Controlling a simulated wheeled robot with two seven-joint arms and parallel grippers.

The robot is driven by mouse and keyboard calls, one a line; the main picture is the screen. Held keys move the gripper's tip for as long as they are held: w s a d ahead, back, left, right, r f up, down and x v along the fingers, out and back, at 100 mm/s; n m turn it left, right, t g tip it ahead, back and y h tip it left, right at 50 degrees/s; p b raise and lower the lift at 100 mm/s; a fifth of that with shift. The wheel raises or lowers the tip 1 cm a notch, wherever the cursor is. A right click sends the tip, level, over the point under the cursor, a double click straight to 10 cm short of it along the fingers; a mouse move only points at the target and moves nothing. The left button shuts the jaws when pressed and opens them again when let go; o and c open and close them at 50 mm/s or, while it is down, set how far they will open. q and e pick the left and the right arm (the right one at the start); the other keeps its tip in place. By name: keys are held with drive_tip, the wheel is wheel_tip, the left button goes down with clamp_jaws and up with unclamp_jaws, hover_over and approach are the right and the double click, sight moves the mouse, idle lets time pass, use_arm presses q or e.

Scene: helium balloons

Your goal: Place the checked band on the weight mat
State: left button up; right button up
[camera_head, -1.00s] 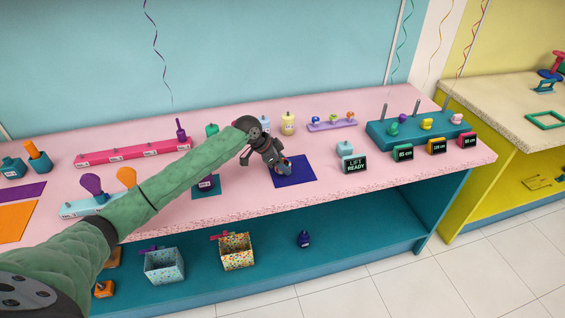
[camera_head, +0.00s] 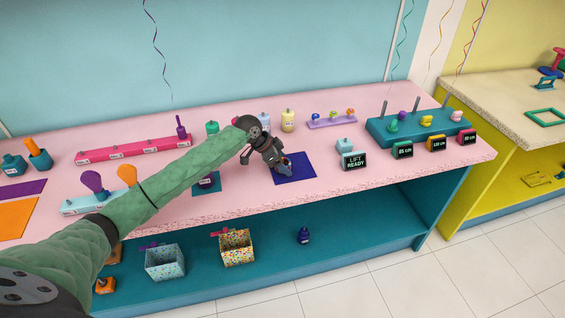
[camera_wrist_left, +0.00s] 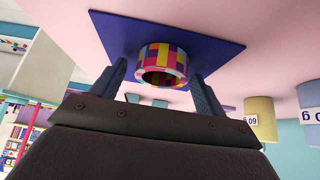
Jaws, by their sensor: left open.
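The checked band (camera_wrist_left: 165,58), a short ring of pink, yellow, purple and blue squares, rests on the dark blue mat (camera_wrist_left: 112,28) in the left wrist view, well inside its edges. The mat also shows in the head view (camera_head: 302,168) on the pink table, where my gripper mostly hides the band. My left gripper (camera_head: 281,167) is low over the mat's left part. In the left wrist view its fingers (camera_wrist_left: 160,76) are open, one on each side of the band, with gaps visible. My right gripper is not in view.
A teal mat with a dark weight (camera_head: 207,181) lies just left of my gripper. A yellow canister (camera_head: 288,120) stands behind, and a "LIFT READY" sign (camera_head: 355,161) to the right. The table's front edge is close, with open boxes (camera_head: 236,247) on the shelf below.

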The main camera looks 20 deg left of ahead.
use_arm(q)
drive_tip(key=shift+s+a+r, duration=0.1)
drive_tip(key=shift+a+r, duration=0.2)
drive_tip(key=shift+s+a+r+b, duration=0.15)
drive_tip(key=shift+a+r+b, duration=0.1)
drive_tip(key=shift+r+b, duration=0.2)
drive_tip(key=b+v, duration=0.2)
drive_tip(key=v, duration=0.8)
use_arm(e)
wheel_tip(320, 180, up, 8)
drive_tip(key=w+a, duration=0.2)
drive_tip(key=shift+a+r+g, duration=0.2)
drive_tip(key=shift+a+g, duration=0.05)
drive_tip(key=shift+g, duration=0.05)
use_arm(q)
drive_tip(key=shift+s, duration=0.1)
